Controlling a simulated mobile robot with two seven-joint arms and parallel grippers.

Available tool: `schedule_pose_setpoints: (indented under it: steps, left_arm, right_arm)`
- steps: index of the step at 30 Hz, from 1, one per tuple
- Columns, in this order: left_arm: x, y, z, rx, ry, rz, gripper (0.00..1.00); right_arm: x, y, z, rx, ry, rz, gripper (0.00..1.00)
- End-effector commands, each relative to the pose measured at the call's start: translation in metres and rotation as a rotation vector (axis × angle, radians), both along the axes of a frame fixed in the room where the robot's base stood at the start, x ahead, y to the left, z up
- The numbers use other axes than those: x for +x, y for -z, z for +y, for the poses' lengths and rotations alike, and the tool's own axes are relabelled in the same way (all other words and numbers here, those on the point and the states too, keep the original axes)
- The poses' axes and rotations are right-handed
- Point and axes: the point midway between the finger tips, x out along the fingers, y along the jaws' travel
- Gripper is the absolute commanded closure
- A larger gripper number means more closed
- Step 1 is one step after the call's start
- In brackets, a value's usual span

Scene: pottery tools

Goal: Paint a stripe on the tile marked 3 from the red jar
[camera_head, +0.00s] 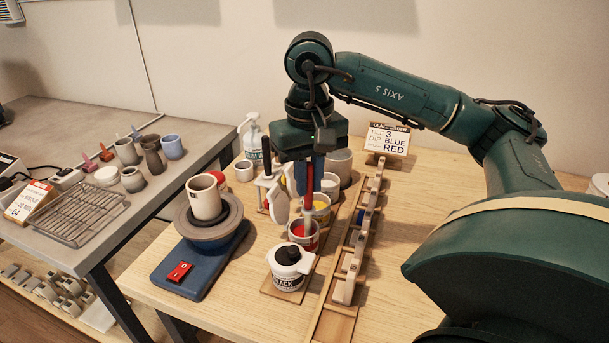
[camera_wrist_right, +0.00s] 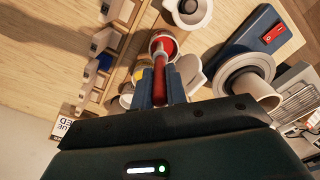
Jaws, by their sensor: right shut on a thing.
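My right gripper (camera_head: 309,172) points down and is shut on a brush with a red handle (camera_head: 310,186). The brush also shows between the blue fingers in the right wrist view (camera_wrist_right: 159,80). Its lower end is at the mouth of the red jar (camera_head: 297,243), seen also in the right wrist view (camera_wrist_right: 155,36); I cannot tell how deep it reaches. Several tiles stand in a wooden rack (camera_head: 334,312) to the right of the jars. One tile shows blue (camera_head: 360,216). I cannot read the tile numbers. My left gripper is not in view.
White tools hang on a stand (camera_head: 267,183) to the left. A cup (camera_head: 204,198) sits on a wheel (camera_head: 232,222). A sign (camera_head: 388,139) reads "TILE 3 DIP BLUE RED".

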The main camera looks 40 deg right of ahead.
Motion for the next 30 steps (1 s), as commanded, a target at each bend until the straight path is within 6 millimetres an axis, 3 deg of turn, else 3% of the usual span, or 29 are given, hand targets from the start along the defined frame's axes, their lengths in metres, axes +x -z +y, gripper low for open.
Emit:
schedule_pose_setpoints:
  steps: [6,14,21,30]
  left_arm:
    - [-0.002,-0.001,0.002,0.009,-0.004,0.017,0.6]
    - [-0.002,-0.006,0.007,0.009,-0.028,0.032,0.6]
    - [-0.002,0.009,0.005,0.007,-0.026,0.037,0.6]
    - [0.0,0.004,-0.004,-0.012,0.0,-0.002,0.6]
  right_arm:
    - [0.009,-0.003,-0.006,0.0,0.0,0.0,1.0]
    - [0.017,-0.003,0.003,0.0,-0.001,0.0,1.0]
    - [0.011,0.003,0.012,0.0,-0.002,-0.001,1.0]
    - [0.0,0.003,0.005,0.001,0.001,-0.001,1.0]
